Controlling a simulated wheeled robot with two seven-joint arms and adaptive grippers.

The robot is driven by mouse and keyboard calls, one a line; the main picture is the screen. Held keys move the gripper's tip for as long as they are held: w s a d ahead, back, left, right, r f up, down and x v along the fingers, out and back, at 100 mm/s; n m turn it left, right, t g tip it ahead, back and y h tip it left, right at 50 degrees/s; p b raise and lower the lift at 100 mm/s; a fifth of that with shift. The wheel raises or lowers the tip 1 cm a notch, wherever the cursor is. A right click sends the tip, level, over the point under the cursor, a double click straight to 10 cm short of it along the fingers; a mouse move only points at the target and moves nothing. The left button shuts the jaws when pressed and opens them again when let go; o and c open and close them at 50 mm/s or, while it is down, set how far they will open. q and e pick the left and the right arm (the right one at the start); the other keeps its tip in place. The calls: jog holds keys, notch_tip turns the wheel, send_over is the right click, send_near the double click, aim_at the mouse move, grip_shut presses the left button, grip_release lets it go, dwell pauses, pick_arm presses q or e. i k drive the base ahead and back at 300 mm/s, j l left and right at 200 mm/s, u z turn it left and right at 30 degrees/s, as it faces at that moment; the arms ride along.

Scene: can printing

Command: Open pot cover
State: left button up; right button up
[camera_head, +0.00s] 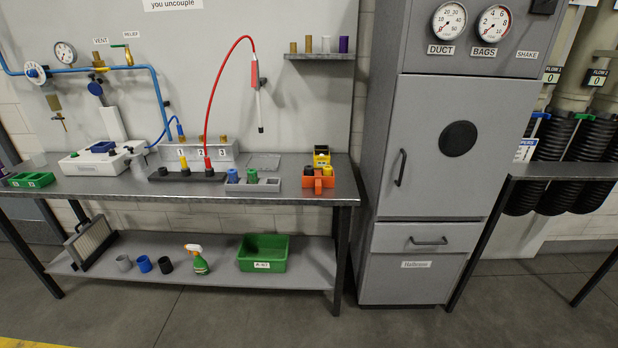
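Nothing in view is clearly a pot with a cover, and I cannot tell which item the name refers to. A grey cabinet (418,150) stands right of centre. Its tall upper door (425,180) is shut and carries a black round disc (458,138) and a vertical handle (400,168). A lower drawer (420,240) with a horizontal handle is shut. A white box-like device (92,164) with a blue part on top sits at the left of the bench. Neither of my grippers is in view.
A grey bench (160,187) runs along the left wall, with small fittings and an orange bin (318,182) on top. Its lower shelf holds a green bin (262,255) and a spray bottle (197,262). Another bench (545,172) stands at right. The floor in front is clear.

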aim_at(136, 156)
jog(key=u, duration=1.25)
jog(key=i+l+z, duration=0.35)
jog(key=i, duration=0.55)
jog(key=i+l+z, duration=0.1)
jog(key=i+z, duration=0.3)
jog(key=i, duration=0.55)
